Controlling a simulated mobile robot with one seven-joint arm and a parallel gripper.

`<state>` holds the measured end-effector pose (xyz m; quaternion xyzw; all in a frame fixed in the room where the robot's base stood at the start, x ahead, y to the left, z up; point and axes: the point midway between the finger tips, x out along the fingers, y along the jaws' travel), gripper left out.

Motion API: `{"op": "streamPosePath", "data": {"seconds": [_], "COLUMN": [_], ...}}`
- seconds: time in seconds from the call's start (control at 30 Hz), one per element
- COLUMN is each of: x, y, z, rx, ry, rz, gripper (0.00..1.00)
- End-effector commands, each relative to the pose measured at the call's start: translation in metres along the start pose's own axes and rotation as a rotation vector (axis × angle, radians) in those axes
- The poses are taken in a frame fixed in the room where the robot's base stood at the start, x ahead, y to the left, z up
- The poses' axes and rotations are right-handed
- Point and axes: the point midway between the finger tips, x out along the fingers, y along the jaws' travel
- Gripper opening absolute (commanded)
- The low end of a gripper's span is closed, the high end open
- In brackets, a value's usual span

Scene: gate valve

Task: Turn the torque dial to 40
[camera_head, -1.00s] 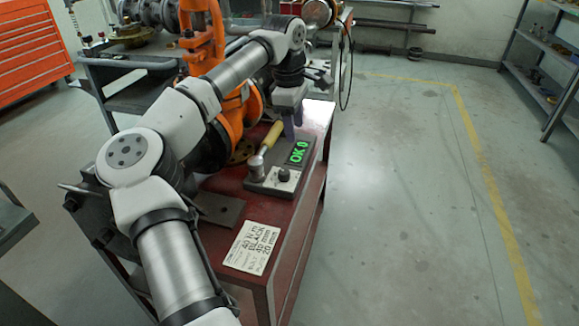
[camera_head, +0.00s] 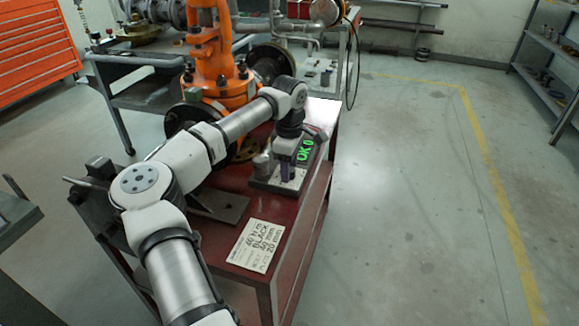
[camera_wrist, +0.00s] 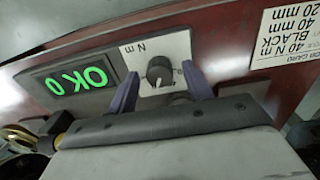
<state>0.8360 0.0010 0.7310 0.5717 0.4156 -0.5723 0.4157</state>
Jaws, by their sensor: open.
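The torque dial (camera_wrist: 159,72) is a black knob with a light pointer line on a pale plate marked N m. My gripper (camera_wrist: 160,69) is open, with one purple finger on each side of the dial in the wrist view; I cannot tell whether either touches it. The green display (camera_wrist: 80,80) beside the dial reads OK 0, and it also shows in the head view (camera_head: 305,150). In the head view my gripper (camera_head: 285,172) points down over the dial's plate and hides the dial.
A white card (camera_head: 257,245) reading 40 N m, BLACK, 40 mm, 20 mm lies on the red cart (camera_head: 300,262). The orange valve (camera_head: 215,65) stands behind my arm. Floor to the right is clear.

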Motion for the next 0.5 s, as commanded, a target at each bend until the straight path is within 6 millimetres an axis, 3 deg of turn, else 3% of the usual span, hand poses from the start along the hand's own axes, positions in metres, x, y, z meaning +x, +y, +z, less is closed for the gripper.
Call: {"op": "streamPosePath", "data": {"seconds": [0.33, 0.5], "x": [0.0036, 0.0035], "y": [0.0000, 0.0000], "z": [0.0000, 0.0001], "rx": [0.000, 0.000], "ry": [0.001, 0.000], "rz": [0.001, 0.000], "gripper": [0.49, 0.27]}}
